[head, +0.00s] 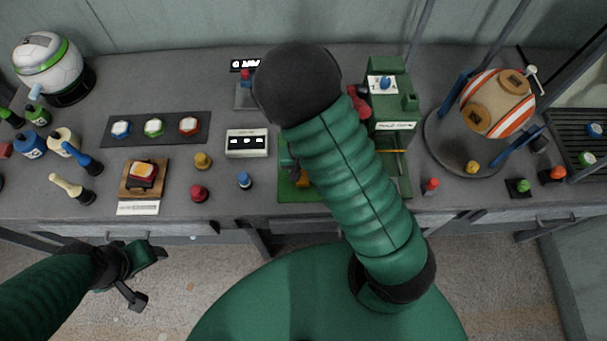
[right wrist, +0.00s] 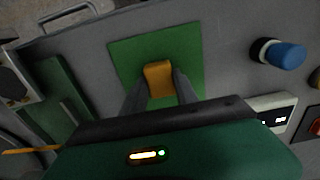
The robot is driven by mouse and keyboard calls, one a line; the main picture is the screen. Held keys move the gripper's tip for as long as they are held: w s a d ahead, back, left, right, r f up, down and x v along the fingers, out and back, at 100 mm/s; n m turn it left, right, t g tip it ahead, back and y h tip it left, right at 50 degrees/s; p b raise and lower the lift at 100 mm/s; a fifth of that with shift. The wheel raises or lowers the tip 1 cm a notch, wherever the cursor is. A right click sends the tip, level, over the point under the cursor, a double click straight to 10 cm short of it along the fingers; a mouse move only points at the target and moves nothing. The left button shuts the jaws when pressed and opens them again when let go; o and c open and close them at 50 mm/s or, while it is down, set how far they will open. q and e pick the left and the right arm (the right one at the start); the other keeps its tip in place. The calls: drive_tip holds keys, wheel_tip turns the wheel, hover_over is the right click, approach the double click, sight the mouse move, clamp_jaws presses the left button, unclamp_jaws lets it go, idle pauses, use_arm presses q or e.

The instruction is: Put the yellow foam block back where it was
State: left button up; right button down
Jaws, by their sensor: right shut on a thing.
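The yellow foam block (right wrist: 158,79) looks orange-yellow in the right wrist view. My right gripper (right wrist: 160,88) is shut on it, one finger on each side. The block is over the green square mat (right wrist: 190,55); I cannot tell whether it touches the mat. In the head view, my right arm covers most of the right gripper (head: 292,170), and only a bit of the block (head: 303,181) shows over the mat (head: 290,195). My left gripper (head: 146,276) is open and empty in front of the table, below its front edge.
A green press (head: 390,110) stands right of the mat. A white box with a dark display (head: 247,143) and a blue knob (head: 244,180) stand to its left. A striped drum (head: 497,104) is farther right. The grey table (head: 225,195) has bare room near its front edge.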

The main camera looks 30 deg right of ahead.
drive_tip(key=shift+a, duration=0.2)
drive_tip(key=shift+f, duration=0.1)
drive_tip(key=c, duration=1.3)
unclamp_jaws()
drive_tip(key=shift+w+d+f, duration=0.1)
drive_tip(key=shift+c, duration=0.2)
drive_tip(key=o, duration=0.4)
drive_tip(key=shift+d+f, duration=0.1)
drive_tip(key=shift+d, duration=0.65)
drive_tip(key=shift+a+r, duration=0.2)
drive_tip(key=shift+a, duration=0.35)
wheel_tip(320, 180, up, 12)
drive_tip(key=p, duration=0.3)
use_arm(q)
drive_tip(key=shift+w+r, duration=0.1)
drive_tip(key=shift+r, duration=1.65)
use_arm(e)
drive_tip(key=s+a+r+n+t, duration=0.2)
drive_tip(key=s+a+r+n, duration=0.2)
drive_tip(key=n, duration=0.2)
drive_tip(key=shift+s+r+t, duration=0.15)
drive_tip(key=shift+r+t, duration=0.15)
